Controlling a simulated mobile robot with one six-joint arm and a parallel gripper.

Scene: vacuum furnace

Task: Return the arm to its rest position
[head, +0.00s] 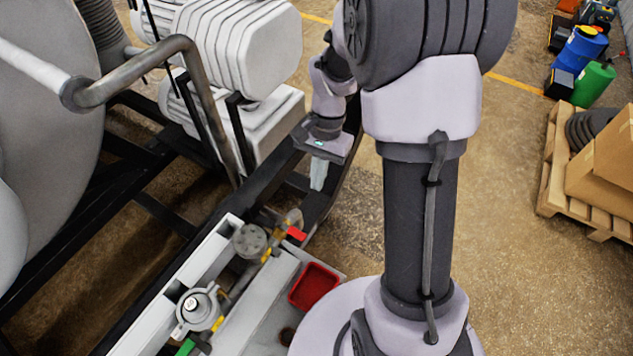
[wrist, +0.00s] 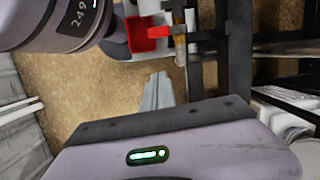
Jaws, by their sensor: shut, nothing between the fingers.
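My gripper (head: 319,174) hangs from my arm near the middle of the head view, beside the dark frame of the furnace. Its fingers point down and are shut with nothing between them. In the wrist view the fingers (wrist: 156,92) show as a closed grey pair beyond the gripper body. My arm rises on the right of the head view and bends over at the top. The gripper is apart from the red bin and the valves below it in the picture.
A red bin (head: 314,286) sits on my base beside a pipe with a red-handled valve (head: 296,234). The furnace vessel (head: 50,130) and white pump housings (head: 240,45) stand left. A pallet (head: 552,190) with cardboard boxes (head: 605,160) and drums (head: 580,50) are right. Floor between is clear.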

